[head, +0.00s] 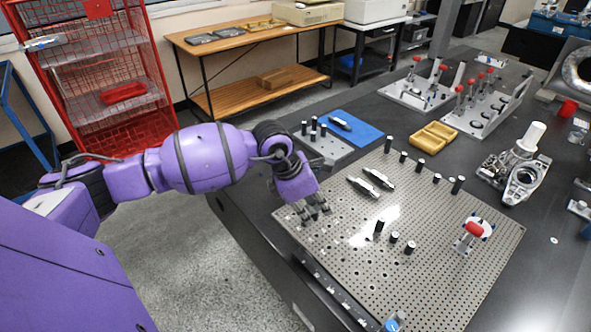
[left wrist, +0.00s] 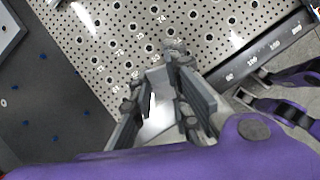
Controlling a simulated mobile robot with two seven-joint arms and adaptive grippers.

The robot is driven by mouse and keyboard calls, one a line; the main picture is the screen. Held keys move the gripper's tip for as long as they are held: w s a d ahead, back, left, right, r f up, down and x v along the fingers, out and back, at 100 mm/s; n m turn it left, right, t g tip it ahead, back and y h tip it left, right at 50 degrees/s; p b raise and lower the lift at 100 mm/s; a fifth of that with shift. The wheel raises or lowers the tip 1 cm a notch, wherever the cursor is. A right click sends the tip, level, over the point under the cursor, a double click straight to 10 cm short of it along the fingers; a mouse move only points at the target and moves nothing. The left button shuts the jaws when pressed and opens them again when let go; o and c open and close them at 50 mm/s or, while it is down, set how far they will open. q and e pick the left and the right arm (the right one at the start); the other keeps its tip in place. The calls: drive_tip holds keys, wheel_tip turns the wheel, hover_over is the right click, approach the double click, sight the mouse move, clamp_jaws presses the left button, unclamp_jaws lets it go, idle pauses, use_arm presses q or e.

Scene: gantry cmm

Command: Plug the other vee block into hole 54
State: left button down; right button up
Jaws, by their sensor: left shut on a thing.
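My left gripper (head: 313,212) is over the left corner of the perforated fixture plate (head: 452,222). Its fingers point down, close to the plate's surface. In the left wrist view the gripper (left wrist: 152,88) is shut on a pale metal piece (left wrist: 157,98), which looks like the vee block. Its lower end is partly hidden by the fingers, so I cannot tell whether it touches the plate. Numbers are printed beside the holes near the fingertips in the wrist view, but I cannot make out 54.
Two silver pieces (head: 371,182) lie mid-plate, with several dark upright pins around them. A red-knobbed clamp (head: 472,235) stands at the plate's right. A yellow tray (head: 433,137) and a blue mat (head: 352,130) lie behind the plate. The plate's near left area is mostly clear.

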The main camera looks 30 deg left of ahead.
use_arm(q)
drive_tip(key=s+d+r+n+p, duration=0.1)
drive_tip(key=s+d+p, duration=0.15)
drive_tip(key=d, duration=0.35)
use_arm(e)
wheel_tip(320, 180, up, 4)
use_arm(q)
drive_tip(key=shift+w+a+f+n+t+y+b, duration=0.15)
drive_tip(key=shift+f+n+b, duration=0.4)
drive_tip(key=shift+f, duration=0.6)
drive_tip(key=shift+w+f+n+t+y+b, duration=0.25)
drive_tip(key=shift+f+b, duration=0.4)
drive_tip(key=shift+f, duration=0.55)
drive_tip(key=shift+w+a+f+n+t+y+b, duration=0.15)
drive_tip(key=shift+f+n+b, duration=0.4)
drive_tip(key=shift+f, duration=0.6)
drive_tip(key=shift+w+d, duration=0.1)
use_arm(e)
drive_tip(key=f, duration=0.1)
drive_tip(key=s+f, duration=0.1)
drive_tip(key=f, duration=0.1)
drive_tip(key=a+f, duration=0.1)
drive_tip(key=shift+s+f, duration=0.15)
drive_tip(key=shift+f, duration=0.25)
drive_tip(key=shift+w+r, duration=0.3)
drive_tip(key=shift+r, duration=0.1)
